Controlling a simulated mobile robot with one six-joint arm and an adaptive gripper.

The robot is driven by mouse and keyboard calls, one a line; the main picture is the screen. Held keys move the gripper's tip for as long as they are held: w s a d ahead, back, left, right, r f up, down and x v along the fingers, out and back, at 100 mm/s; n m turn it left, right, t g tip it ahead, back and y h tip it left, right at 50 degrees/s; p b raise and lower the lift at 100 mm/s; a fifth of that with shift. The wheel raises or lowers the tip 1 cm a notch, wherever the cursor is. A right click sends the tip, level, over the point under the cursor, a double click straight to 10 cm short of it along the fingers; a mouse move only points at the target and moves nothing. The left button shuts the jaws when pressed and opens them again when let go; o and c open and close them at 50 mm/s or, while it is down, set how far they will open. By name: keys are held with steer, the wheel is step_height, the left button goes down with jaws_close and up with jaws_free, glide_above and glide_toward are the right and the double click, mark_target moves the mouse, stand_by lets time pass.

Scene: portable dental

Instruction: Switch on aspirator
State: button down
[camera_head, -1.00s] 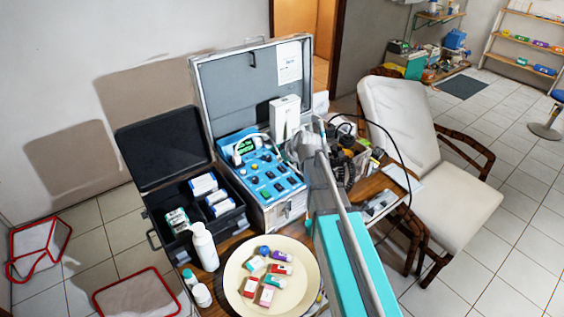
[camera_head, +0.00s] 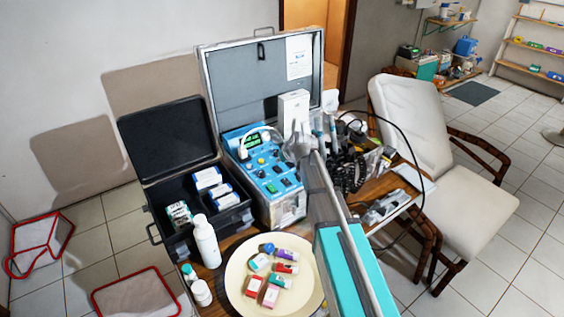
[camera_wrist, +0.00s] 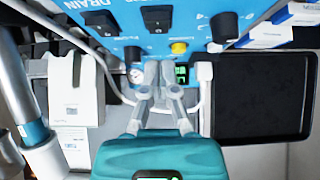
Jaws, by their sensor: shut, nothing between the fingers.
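The dental unit is an open metal case with a blue control panel (camera_head: 264,172) carrying dark knobs, switches and a green display. The panel also fills the top of the wrist view (camera_wrist: 120,32), with black rocker switches (camera_wrist: 157,18), a large black knob (camera_wrist: 224,26), a yellow button (camera_wrist: 179,47) and part of the word "DRAIN". I cannot read which control is the aspirator's. My gripper (camera_head: 297,146) is over the panel's right side. In the wrist view its fingertips (camera_wrist: 159,68) are together and empty, just below the rocker switch and covering part of the panel and the green display.
A white box (camera_head: 293,112) stands behind my gripper, and a white hose loops over the panel. Handpieces and cables (camera_head: 352,160) crowd the right. An open black case (camera_head: 170,140) stands left. A white bottle (camera_head: 206,242) and a cream plate (camera_head: 238,292) of small boxes are in front.

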mark_target(277, 169)
steer(key=shift+s+f+b, duration=0.15)
steer(key=shift+f+b, duration=1.05)
steer(key=shift+f, duration=0.3)
